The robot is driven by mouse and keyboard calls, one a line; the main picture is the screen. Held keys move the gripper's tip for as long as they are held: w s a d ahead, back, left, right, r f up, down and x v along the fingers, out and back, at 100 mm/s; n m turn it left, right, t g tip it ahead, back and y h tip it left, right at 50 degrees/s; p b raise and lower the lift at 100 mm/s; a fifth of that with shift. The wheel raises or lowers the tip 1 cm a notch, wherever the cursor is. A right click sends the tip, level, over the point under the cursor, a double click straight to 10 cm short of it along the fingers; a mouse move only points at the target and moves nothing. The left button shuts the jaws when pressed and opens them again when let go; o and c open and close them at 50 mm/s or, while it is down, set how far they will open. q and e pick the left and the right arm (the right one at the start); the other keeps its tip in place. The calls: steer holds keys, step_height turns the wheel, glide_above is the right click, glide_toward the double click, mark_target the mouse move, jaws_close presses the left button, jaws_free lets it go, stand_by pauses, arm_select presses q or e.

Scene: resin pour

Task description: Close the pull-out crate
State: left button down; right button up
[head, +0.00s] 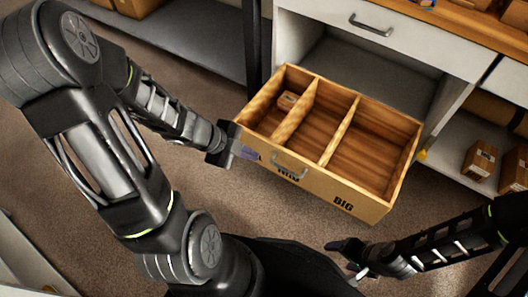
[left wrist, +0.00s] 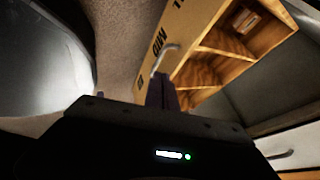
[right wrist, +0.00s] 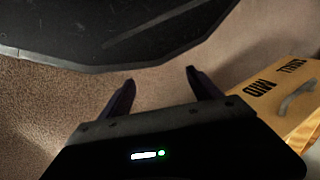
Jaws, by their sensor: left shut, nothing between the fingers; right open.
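The wooden pull-out crate (head: 345,188) stands far out of the cabinet, with its open top and three compartments showing. A small cardboard box (head: 288,101) lies in its left compartment. A metal handle (head: 290,163) is on its front, above black lettering; "BIG" is readable near the right end. My left gripper (head: 250,153) is shut and empty at the front's left part, left of the handle; I cannot tell whether it touches. In the left wrist view its fingers (left wrist: 161,92) overlap the front below the handle (left wrist: 165,58). My right gripper (head: 347,248) is open and empty, in front of the crate's right part.
The white cabinet (head: 445,95) has a closed drawer with a handle (head: 371,25) above the crate's opening. Cardboard boxes (head: 480,160) stand on a low shelf at the right. A dark post (head: 256,45) rises left of the crate. Carpeted floor (head: 290,215) is clear before it.

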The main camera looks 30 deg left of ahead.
mark_target(274, 163)
arm_select(q)
steer(key=b+x, duration=0.2)
steer(key=x, duration=0.1)
steer(key=w+b+x, duration=0.1)
steer(key=b+x, duration=0.2)
steer(key=x, duration=0.1)
steer(key=w+r+b+x, duration=0.1)
steer(key=b+x, duration=0.1)
steer(key=x, duration=0.2)
steer(key=shift+w+a+b, duration=0.1)
steer(key=shift+a+b, duration=0.1)
steer(key=shift+b, duration=0.2)
steer(key=shift+w, duration=0.6)
arm_select(e)
step_height(274, 163, down, 8)
steer(key=w+d, duration=0.1)
steer(key=shift+w+f, duration=0.2)
steer(key=shift+w, duration=0.2)
arm_select(q)
steer(key=shift+w+r, duration=0.1)
steer(key=shift+w, duration=0.05)
arm_select(e)
steer(key=shift+r, duration=0.15)
